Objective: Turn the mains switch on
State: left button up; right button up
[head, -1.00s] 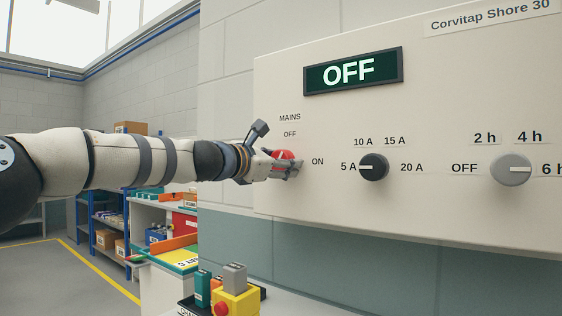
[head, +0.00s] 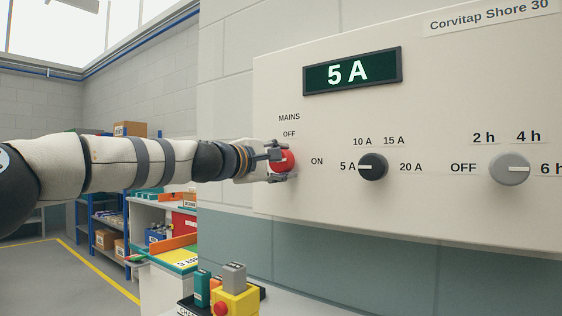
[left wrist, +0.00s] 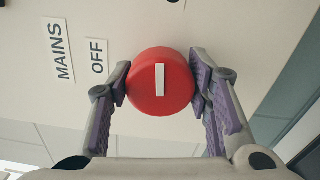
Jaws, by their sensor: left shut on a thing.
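The mains switch is a red round knob (head: 284,161) on the cream panel, with MAINS and OFF labels above it and an ON label (head: 317,161) to its right. My left gripper (head: 279,164) is shut on the knob, one finger on each side. In the left wrist view the red knob (left wrist: 150,98) sits between the purple finger pads, and its white mark runs up the picture, square to the OFF label's side, so it lies toward ON. The display (head: 352,72) reads "5 A". My right gripper is not in view.
A dark dial (head: 373,167) points toward 5 A, right of the switch. A grey dial (head: 511,168) is farther right. Below stand a yellow box with a red button (head: 235,300) and a bench with trays. Shelves (head: 105,215) stand behind at left.

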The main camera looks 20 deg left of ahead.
pick_arm(q)
jog(key=shift+a+m, duration=0.1)
jog(key=shift+m, duration=0.7)
jog(key=shift+r, duration=0.15)
jog(key=o, duration=0.9)
jog(key=shift+w, duration=0.1)
jog(key=shift+o, duration=1.2)
jog(key=shift+w, duration=0.15)
jog(key=v, duration=1.2)
